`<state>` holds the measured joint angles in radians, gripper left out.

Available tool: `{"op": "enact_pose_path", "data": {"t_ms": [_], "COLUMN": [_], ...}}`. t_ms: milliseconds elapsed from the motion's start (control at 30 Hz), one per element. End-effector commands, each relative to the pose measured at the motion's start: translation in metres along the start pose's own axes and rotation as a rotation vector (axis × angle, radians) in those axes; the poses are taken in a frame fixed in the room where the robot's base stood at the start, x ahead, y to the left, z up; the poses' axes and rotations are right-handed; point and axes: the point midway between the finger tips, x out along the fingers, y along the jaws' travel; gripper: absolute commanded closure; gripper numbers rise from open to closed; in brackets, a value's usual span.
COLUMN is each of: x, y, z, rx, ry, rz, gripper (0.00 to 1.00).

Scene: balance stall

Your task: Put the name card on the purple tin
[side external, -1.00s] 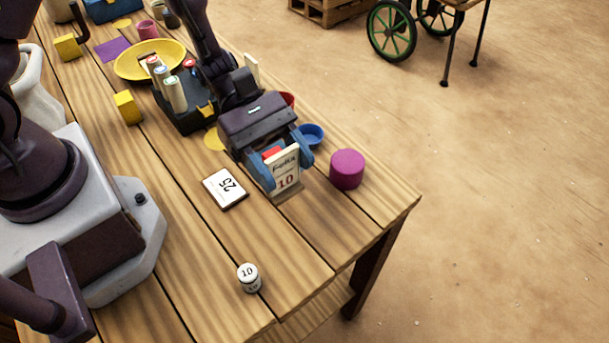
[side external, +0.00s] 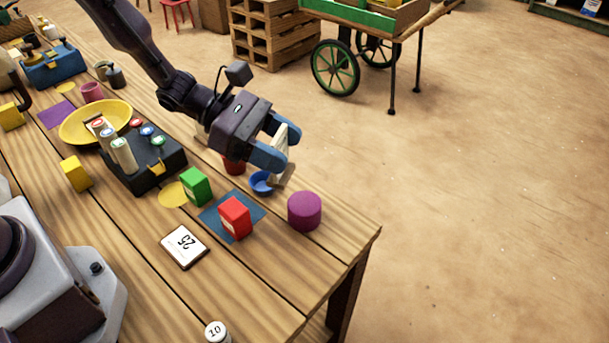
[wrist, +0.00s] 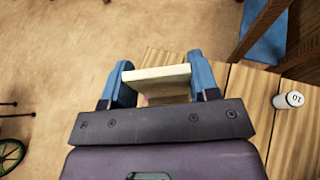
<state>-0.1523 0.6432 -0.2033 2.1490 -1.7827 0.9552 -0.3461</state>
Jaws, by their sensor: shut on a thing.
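The name card (side external: 281,152) is a pale upright card on a small foot, seen nearly edge-on in the side view. My gripper (side external: 277,148) is shut on it and holds it in the air above the blue bowl. The card also shows in the wrist view (wrist: 157,75), spanning between the blue fingers (wrist: 160,82). The purple tin (side external: 304,211) is a short round cylinder with a flat, bare top near the table's right edge. It stands below and a little right of the card in the side view.
A red block (side external: 235,217) stands on a blue mat (side external: 256,211), with a green block (side external: 196,186) beside it. A blue bowl (side external: 262,184) and a red bowl (side external: 233,166) lie behind. A "25" card (side external: 184,246) lies flat in front. A black rack (side external: 147,171) holds several cylinders.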

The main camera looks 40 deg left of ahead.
Motion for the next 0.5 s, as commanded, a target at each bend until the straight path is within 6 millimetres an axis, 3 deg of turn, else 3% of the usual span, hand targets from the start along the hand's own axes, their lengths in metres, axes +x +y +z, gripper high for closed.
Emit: {"op": "enact_pose_path", "data": {"t_ms": [200,500], "x": [0.033,0.052], "y": [0.019,0.03], "z": [-0.028,-0.049], "rx": [-0.003,-0.006], "ry": [0.004,0.004], "rz": [-0.002,-0.002], "gripper": [0.69,0.69]}}
